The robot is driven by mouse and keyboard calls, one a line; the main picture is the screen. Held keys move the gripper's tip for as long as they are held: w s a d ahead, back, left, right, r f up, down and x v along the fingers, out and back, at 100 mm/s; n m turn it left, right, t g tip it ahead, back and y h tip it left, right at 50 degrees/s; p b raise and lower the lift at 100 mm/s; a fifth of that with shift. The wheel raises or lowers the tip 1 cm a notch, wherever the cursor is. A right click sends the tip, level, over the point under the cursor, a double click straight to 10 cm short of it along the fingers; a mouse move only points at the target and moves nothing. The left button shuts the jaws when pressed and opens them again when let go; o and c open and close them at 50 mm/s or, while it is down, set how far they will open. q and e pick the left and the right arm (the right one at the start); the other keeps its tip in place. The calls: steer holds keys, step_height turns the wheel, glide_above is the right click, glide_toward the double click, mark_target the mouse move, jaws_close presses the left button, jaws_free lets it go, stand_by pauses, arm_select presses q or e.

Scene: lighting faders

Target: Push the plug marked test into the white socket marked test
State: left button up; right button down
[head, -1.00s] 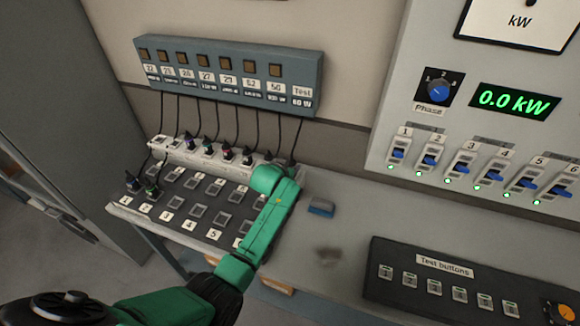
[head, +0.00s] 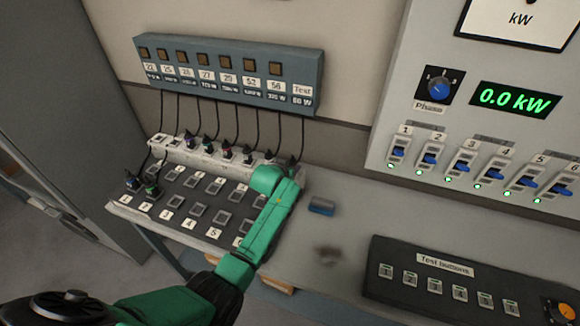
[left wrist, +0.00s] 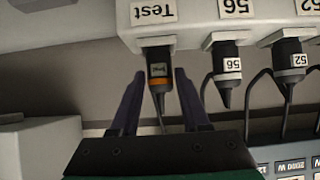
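The plug marked test (left wrist: 160,68) is dark with an orange ring and a small label. In the left wrist view its end meets the white strip (left wrist: 195,30) just by the Test label (left wrist: 153,11); I cannot tell how deep it sits. My left gripper (left wrist: 160,75) has its two fingers on either side of this plug, with narrow gaps showing, so it looks open around it. In the head view my left gripper (head: 283,178) hides the plug and its socket, at the right end of the white strip (head: 185,157). My right gripper is not in view.
Plugs marked 56 (left wrist: 227,68) and 52 (left wrist: 291,60) stand close beside my left gripper. Cables hang from the blue-grey label box (head: 230,75).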

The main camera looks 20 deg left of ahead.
arm_select(q)
steer(key=o, duration=0.4)
steer(key=shift+f, duration=0.1)
steer(key=b+v, duration=0.1)
steer(key=v, duration=1.4)
steer(key=s+a+f+m+g, duration=0.15)
steer(key=s+f+g, duration=0.3)
steer(key=s, duration=0.65)
steer(key=s+a+f+g, duration=0.25)
steer(key=s+f, duration=0.35)
steer(key=s, duration=0.6)
step_height(320, 180, down, 26)
steer(key=s+g+b, duration=0.1)
steer(key=g+b, duration=0.1)
steer(key=b, duration=0.1)
steer(key=shift+m+g, duration=0.25)
steer(key=shift+g, duration=0.35)
steer(key=s+a+f, duration=0.1)
steer(key=s+f, duration=0.4)
steer(key=s+f+b, duration=0.1)
steer(key=s+f, duration=0.5)
steer(key=s+a+f+b, duration=0.1)
steer(key=s+f, duration=0.5)
steer(key=shift+s+a+f, duration=0.1)
steer(key=shift+a, duration=0.2)
